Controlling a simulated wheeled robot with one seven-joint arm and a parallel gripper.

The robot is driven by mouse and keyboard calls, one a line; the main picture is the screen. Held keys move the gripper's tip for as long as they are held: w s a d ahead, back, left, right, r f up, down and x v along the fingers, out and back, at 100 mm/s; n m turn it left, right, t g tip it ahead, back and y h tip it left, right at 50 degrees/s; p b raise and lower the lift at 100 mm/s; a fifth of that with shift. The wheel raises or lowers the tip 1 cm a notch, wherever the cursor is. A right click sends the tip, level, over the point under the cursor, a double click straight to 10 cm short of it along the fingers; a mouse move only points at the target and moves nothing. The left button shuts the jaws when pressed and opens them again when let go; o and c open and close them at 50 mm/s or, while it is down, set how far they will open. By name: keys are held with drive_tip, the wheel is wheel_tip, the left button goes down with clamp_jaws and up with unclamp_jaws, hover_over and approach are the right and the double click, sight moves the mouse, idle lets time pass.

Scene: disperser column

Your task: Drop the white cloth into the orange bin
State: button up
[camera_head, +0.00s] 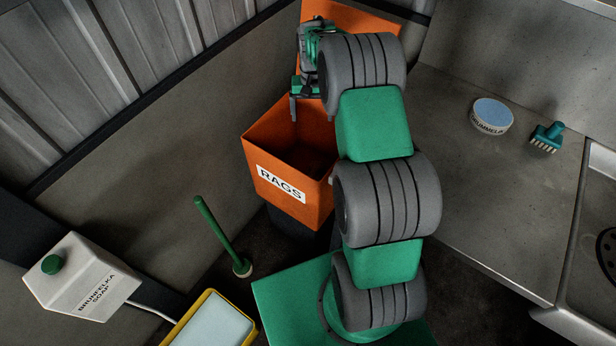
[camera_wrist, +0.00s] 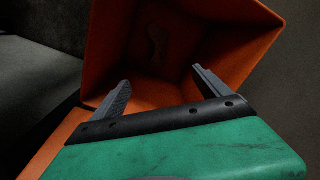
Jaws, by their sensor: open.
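The orange bin (camera_head: 282,150), labelled RAGS, stands open-topped with its lid raised behind my arm. My gripper (camera_head: 302,106) hangs pointing down at the bin's mouth, partly hidden by my arm. In the wrist view my gripper (camera_wrist: 161,80) has its two fingers spread wide with nothing between them. The bin's orange inner walls (camera_wrist: 213,37) surround the fingertips in that picture. A faint, wrinkled, dim shape (camera_wrist: 157,42) shows deep inside the bin; it is too dark to tell whether it is the white cloth. No white cloth is clearly visible elsewhere.
A steel counter (camera_head: 465,190) on the right holds a round tin (camera_head: 491,116) and a green brush (camera_head: 547,137). A green-handled stick (camera_head: 220,232) stands left of the bin. A soap dispenser (camera_head: 82,279) and a yellow-framed panel (camera_head: 212,322) are at lower left.

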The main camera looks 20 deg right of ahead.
wheel_tip(320, 180, up, 8)
drive_tip(key=shift+f, duration=0.15)
idle(0.4)
